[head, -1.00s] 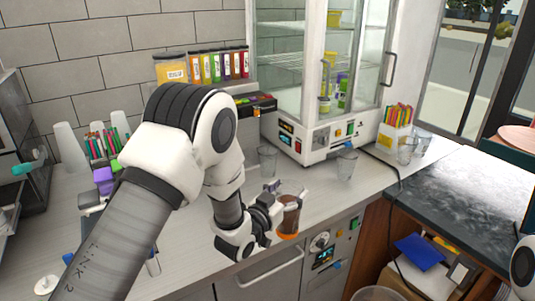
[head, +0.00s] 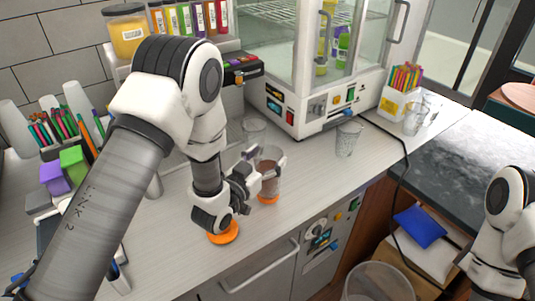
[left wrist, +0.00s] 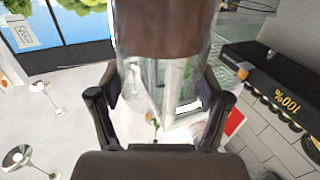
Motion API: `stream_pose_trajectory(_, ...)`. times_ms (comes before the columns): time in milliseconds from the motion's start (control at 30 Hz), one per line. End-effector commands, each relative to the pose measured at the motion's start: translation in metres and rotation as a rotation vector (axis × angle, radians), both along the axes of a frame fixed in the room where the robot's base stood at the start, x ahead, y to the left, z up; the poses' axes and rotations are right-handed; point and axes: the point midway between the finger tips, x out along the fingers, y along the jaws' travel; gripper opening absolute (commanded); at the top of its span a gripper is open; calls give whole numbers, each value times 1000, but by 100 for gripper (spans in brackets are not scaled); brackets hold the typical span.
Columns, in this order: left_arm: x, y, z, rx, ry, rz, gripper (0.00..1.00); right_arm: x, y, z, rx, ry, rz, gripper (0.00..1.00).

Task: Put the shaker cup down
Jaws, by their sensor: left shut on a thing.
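The shaker cup (head: 269,160) is clear with brown contents and an orange part at its lower end. My left gripper (head: 262,178) is shut on its side and holds it roughly upright over the counter's front part. I cannot tell whether the cup touches the counter. In the left wrist view the cup (left wrist: 165,40) fills the space between the fingers of my left gripper (left wrist: 160,110). Its far end is cut off there. My right arm shows at the right edge of the head view, but its gripper is out of view.
An orange disc (head: 223,233) lies on the counter (head: 180,210) below my left wrist. An empty glass (head: 254,130) stands behind the cup, another glass (head: 348,138) to its right. A white glass-doored cabinet (head: 320,110) stands behind.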

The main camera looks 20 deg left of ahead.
Motion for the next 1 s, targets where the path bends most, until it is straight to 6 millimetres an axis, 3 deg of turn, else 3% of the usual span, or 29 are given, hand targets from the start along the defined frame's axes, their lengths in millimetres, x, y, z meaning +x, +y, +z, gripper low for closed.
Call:
stream_pose_trajectory(33,-3,0,-8,0,-1,0,7,0,0,-6,0,0,0,40)
stream_pose_trajectory(200,-3,0,-5,-1,-3,0,7,0,0,-3,0,0,0,40)
stream_pose_trajectory(233,-3,0,-6,0,1,0,80,0,0,-3,0,0,0,40)
stream_pose_trajectory(300,-3,0,-6,0,1,0,100,0,0,-3,0,0,0,40)
stream_pose_trajectory(733,-9,2,-7,0,-1,1,100,0,0,-8,0,-1,0,40)
stream_pose_trajectory(1000,-65,18,-13,-3,2,4,100,0,0,-39,0,0,0,40)
